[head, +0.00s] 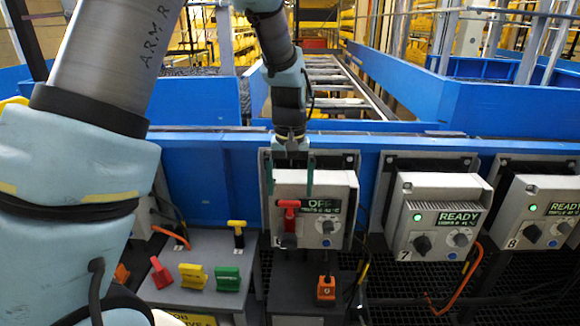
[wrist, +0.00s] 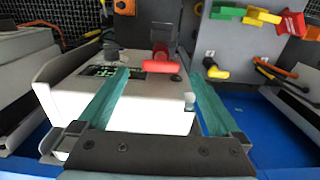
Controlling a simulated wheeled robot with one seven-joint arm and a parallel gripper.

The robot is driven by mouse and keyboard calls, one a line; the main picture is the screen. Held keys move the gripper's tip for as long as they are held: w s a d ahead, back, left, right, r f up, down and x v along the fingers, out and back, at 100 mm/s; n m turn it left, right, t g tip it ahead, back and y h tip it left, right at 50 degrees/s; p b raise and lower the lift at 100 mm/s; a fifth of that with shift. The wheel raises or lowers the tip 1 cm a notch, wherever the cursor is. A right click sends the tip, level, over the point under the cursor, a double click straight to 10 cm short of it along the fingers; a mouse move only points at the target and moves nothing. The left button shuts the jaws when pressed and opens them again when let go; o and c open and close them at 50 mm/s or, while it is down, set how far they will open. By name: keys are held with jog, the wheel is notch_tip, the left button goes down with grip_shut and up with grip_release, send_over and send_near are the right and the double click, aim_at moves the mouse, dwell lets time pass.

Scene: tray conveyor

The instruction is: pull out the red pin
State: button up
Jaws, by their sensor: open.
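The red pin (head: 289,204) has a T-shaped handle and sits upright on the left front of a grey control box (head: 275,188) whose display reads OFF. In the wrist view its red handle (wrist: 160,66) shows near the fingertips. My gripper (head: 290,188) is open, pointing down, with its two green fingers at the top front of the box. In the wrist view my gripper (wrist: 161,76) has one finger to each side of the handle. I cannot tell whether the fingers touch it; a gap shows on both sides.
A grey stand (head: 205,240) at left bears red, yellow and green handles (head: 194,276) and a yellow-topped black pin (head: 237,232). Box 7 (head: 405,190) and box 8 (head: 515,205), both READY, stand to the right. A blue conveyor wall (head: 400,143) runs behind.

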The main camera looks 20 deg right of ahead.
aim_at(290, 201)
jog(key=shift+f+p, duration=0.55)
jog(key=shift+f, duration=2.1)
jog(key=shift+c, duration=0.2)
jog(key=c, duration=1.3)
jog(key=shift+c, duration=0.2)
jog(key=shift+r, duration=0.2)
jog(key=shift+r+p, duration=2.15)
jog(key=shift+r, duration=0.5)
jog(key=shift+r, duration=0.15)
jog(key=shift+r+p, duration=0.7)
jog(key=shift+r, duration=1.15)
